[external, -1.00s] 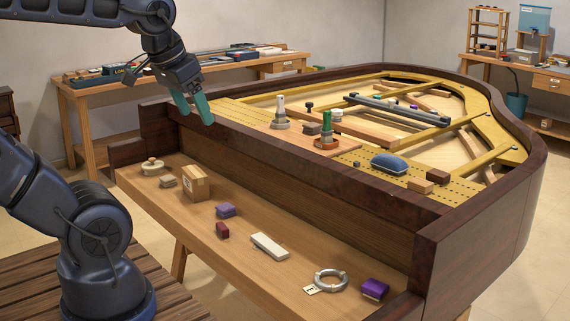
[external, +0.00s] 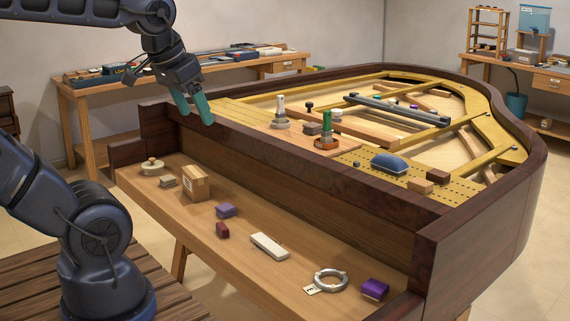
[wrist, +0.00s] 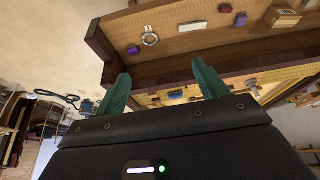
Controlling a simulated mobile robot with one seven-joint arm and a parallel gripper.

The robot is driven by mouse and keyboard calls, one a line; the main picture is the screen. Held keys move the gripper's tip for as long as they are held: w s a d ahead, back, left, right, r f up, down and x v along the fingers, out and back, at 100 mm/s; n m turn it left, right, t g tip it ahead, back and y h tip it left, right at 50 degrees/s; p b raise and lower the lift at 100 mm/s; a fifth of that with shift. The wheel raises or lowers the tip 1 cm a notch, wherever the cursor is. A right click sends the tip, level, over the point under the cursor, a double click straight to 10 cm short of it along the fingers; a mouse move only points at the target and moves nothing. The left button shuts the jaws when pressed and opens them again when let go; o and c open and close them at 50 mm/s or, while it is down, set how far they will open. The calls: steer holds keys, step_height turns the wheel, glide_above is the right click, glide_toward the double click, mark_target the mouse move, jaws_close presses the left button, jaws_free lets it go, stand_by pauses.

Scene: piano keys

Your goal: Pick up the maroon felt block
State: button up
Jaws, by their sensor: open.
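The maroon felt block (external: 222,230) is a small dark red block lying on the wooden key shelf, between a purple block and a white bar. In the wrist view the maroon block (wrist: 225,8) shows at the top edge. My gripper (external: 195,112) has two green fingers, spread apart and empty. It hangs high at the far left end of the piano case, well above and behind the maroon block. In the wrist view the finger tips (wrist: 160,70) are apart with nothing between them.
On the shelf (external: 190,232) lie a purple block (external: 226,211), a cardboard box (external: 195,183), a white bar (external: 269,246), a metal ring (external: 331,280) and another purple block (external: 375,289). The dark piano rim (external: 300,156) rises behind the shelf.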

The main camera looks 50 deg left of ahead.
steer(key=c, duration=0.4)
steer(key=shift+c, duration=0.2)
steer(key=w+a+f+n+g, duration=0.1)
steer(key=w+a+f+n, duration=0.15)
steer(key=w, duration=0.45)
steer(key=w+a+f+n+g, duration=0.1)
steer(key=w+a+f+n, duration=0.1)
steer(key=w+a, duration=0.3)
steer(key=n+g+h, duration=0.1)
steer(key=n+g, duration=0.2)
steer(key=n, duration=0.8)
glide_above(222, 225)
step_height(222, 225, down, 39)
steer(key=shift+w+a+f, duration=0.1)
steer(key=shift+w+f, duration=0.05)
steer(key=shift+f, duration=2.65)
